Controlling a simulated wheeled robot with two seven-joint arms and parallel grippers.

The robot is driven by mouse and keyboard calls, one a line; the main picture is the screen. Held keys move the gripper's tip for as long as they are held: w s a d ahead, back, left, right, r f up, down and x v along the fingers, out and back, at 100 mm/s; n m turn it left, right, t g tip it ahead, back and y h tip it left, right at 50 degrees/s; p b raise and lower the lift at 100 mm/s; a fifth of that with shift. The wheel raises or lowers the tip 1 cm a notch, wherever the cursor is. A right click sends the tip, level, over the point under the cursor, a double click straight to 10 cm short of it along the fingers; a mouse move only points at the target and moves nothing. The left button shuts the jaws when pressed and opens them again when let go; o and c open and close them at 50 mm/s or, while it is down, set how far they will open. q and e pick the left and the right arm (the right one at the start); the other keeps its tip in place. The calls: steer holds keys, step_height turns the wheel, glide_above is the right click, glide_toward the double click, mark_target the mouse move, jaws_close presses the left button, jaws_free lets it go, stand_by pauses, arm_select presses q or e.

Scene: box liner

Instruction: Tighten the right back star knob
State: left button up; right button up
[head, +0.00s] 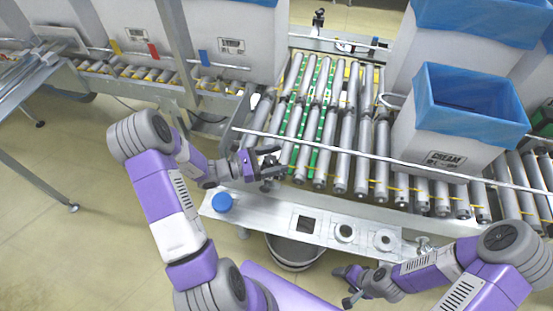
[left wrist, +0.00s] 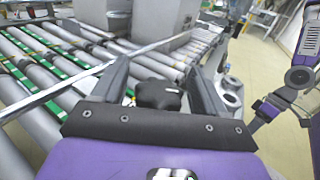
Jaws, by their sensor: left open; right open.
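A black star knob (left wrist: 158,94) sits between the two fingers of my left gripper (left wrist: 158,72) in the left wrist view. The fingers stand on either side of it, with a gap showing. In the head view my left gripper (head: 268,163) is open at the left end of the conveyor's near side, by the end of the metal guide rail (head: 330,149). The knob is mostly hidden there by the gripper. My right gripper (head: 348,286) is open and empty, low in front of the metal shelf. I cannot tell from the views which knob is the right back one.
A metal shelf (head: 270,212) with a blue cap (head: 222,202) and round holes runs along the conveyor's near side. A grey bin (head: 292,256) stands below it. A box with a blue liner (head: 455,130) stands on the rollers. The rollers (head: 340,135) beside my left gripper are clear.

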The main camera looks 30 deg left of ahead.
arm_select(q)
steer(key=shift+w+d, duration=0.15)
steer(key=shift+c, duration=0.5)
steer(key=c, duration=0.9)
steer(key=shift+o, duration=0.2)
steer(key=shift+g, duration=0.3)
steer(key=m+g+h+p, duration=0.1)
steer(key=m+g+h, duration=0.1)
steer(key=g, duration=0.1)
steer(key=shift+d+m+h, duration=0.15)
steer(key=shift+m+h, duration=0.15)
steer(key=shift+m, duration=0.1)
steer(key=shift+s+m+g+h+p, duration=0.25)
steer(key=shift+m+g+h, duration=0.2)
steer(key=shift+m+g, duration=0.55)
steer(key=shift+s+m+g+h+p, duration=0.2)
steer(key=shift+m+g+h, duration=0.35)
steer(key=shift+g, duration=0.75)
